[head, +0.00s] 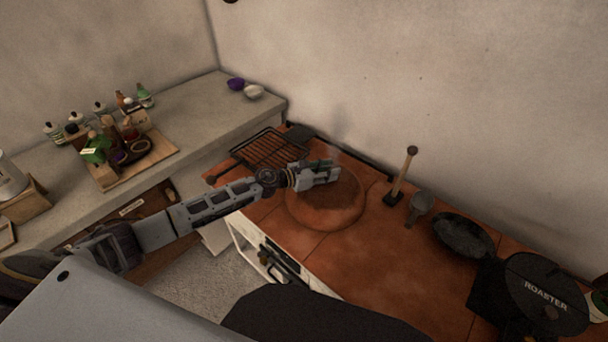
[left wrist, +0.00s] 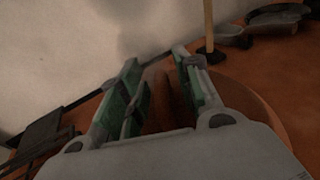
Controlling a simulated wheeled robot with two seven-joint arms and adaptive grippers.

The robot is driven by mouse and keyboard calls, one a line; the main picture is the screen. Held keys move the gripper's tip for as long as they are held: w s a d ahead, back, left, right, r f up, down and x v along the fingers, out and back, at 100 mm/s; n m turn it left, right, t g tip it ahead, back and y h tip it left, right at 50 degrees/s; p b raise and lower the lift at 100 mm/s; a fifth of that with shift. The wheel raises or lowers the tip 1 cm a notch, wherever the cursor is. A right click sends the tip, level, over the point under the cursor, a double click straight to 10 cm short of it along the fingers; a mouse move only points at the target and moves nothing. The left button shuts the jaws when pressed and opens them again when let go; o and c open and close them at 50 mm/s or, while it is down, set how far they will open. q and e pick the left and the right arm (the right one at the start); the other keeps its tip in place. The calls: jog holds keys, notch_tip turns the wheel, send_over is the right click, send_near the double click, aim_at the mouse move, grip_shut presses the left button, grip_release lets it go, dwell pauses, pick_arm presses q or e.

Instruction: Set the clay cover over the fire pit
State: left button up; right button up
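The clay cover (head: 345,212) is a round, reddish-brown dome low over the orange tiled counter, right of the grill rack. My left gripper (head: 326,171) is above it. In the left wrist view, the fingers (left wrist: 160,85) stand on both sides of a brown handle (left wrist: 158,112) of the cover, which fills the gap between them. The cover's rim (left wrist: 272,112) shows at the right there. The fire pit is not visible; I cannot tell whether the cover rests on it or hangs just above. My right gripper is not in view.
The grill rack (head: 268,149) lies left of the cover. Faint smoke shows against the wall behind. Bare tiles (head: 375,275) lie in front.

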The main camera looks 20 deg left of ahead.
pick_arm(q)
jog(key=shift+v, duration=2)
jog(key=shift+b+v, duration=0.45)
jog(key=shift+v, duration=1.85)
jog(key=shift+s+a+b, duration=0.35)
jog(key=shift+s+a+r, duration=0.2)
jog(key=shift+s+a, duration=0.3)
jog(key=shift+s+a+r, duration=0.15)
jog(key=shift+s+a, duration=0.1)
jog(key=shift+s, duration=0.05)
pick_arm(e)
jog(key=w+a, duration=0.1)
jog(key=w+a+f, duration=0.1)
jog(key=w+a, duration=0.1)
